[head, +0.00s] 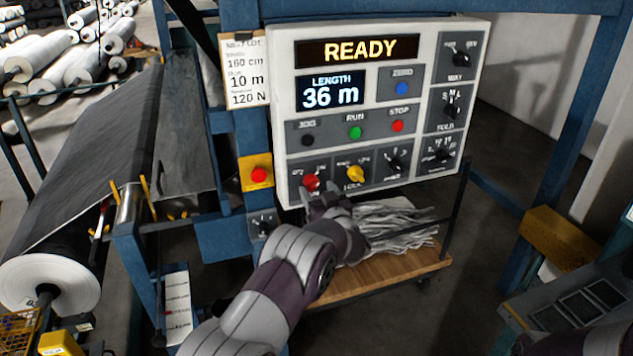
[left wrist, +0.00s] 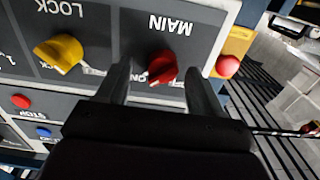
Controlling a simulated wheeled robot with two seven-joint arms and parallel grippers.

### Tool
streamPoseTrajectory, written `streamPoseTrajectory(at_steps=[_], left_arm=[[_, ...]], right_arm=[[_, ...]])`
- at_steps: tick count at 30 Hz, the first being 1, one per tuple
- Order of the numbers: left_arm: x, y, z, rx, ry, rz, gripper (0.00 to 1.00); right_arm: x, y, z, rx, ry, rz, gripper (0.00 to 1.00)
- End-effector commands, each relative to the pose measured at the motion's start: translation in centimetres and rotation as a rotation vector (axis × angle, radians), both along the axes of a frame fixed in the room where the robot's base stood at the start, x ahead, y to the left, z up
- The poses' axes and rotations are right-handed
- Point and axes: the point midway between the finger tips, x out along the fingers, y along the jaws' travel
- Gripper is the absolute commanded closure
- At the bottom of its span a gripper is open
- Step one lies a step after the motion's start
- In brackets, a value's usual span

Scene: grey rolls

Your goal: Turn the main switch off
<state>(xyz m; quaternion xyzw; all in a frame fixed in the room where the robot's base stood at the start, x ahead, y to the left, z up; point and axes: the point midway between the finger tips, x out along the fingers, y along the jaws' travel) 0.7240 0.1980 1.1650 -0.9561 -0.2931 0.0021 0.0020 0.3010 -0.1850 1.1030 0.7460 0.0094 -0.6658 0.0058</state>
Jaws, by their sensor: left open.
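The main switch is a red rotary knob (head: 311,183) at the lower left of the control panel (head: 280,110). In the left wrist view the red knob (left wrist: 162,66) sits under the upside-down word MAIN, with an ON mark at its left. Its ridge slants down to the left there. My left gripper (head: 322,197) is just in front of and below the knob. In the left wrist view its two fingers (left wrist: 157,76) are spread, one on each side of the knob; I cannot tell whether they touch it. My right gripper is not in view.
A yellow LOCK knob (head: 354,174) is right of the main switch. A red button on a yellow box (head: 259,174) is left of it. JOG, RUN and STOP buttons are above, and the display (head: 357,50) reads READY. A wooden cart (head: 385,281) with grey strands stands below.

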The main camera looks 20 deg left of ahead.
Motion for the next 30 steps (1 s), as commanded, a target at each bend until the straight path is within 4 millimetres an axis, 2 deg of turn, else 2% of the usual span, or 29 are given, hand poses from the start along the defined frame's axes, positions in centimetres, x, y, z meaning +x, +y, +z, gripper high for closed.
streamPoseTrajectory(at_steps=[6,14,19,26,30], left_arm=[[1.7,1.2,0.0,0.0,0.0,0.0,0.33],[1.9,1.2,0.0,-0.001,-0.001,-0.001,0.33],[1.9,1.2,0.0,-0.001,-0.001,-0.001,0.89],[1.9,1.2,-0.1,-0.007,-0.006,0.0,0.89],[1.9,1.2,-0.2,-0.037,-0.026,-0.001,0.89]], right_arm=[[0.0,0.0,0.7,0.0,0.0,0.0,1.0],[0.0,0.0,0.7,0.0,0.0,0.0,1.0],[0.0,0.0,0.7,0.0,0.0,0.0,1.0],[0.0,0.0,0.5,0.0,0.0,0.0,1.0],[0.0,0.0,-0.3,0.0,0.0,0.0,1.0]])
